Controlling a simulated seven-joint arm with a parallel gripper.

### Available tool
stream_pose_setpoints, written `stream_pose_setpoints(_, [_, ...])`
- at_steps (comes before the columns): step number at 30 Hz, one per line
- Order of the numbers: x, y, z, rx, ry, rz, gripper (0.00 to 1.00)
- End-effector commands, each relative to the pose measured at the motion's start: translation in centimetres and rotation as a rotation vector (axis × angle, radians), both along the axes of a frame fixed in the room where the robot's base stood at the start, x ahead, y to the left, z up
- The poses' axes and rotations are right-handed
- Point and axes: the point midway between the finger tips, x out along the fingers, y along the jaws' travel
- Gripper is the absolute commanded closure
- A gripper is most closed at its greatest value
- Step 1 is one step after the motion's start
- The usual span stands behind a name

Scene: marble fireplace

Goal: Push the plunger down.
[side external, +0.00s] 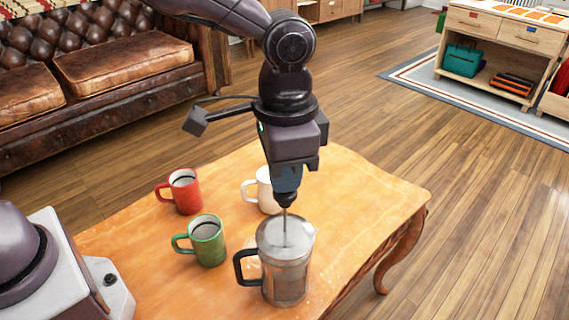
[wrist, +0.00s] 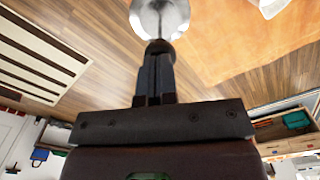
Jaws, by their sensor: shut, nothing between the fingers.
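A French press (side external: 286,272) with a glass body, black handle and silver lid stands upright on the wooden table. Its thin plunger rod (side external: 285,228) rises well above the lid, with a black knob (side external: 286,200) on top. My gripper (side external: 287,188) points down directly over the knob, with its shut fingertips at or very near the knob's top. In the wrist view, the shut fingers (wrist: 157,62) end at the dark knob (wrist: 159,47), with the round silver lid (wrist: 160,16) beyond. I cannot tell for sure whether they touch.
A red mug (side external: 183,192) and a green mug (side external: 207,241) stand left of the press. A white mug (side external: 264,195) stands behind it, partly hidden by my gripper. The table (side external: 375,195) is clear to the right. A brown leather sofa (side external: 115,75) is behind.

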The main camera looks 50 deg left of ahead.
Motion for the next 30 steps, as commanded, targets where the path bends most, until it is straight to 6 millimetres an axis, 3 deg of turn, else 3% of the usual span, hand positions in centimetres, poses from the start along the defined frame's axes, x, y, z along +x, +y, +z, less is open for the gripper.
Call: stream_pose_setpoints(30, [0.0,0.1,-1.6,0.002,0.003,0.001,1.00])
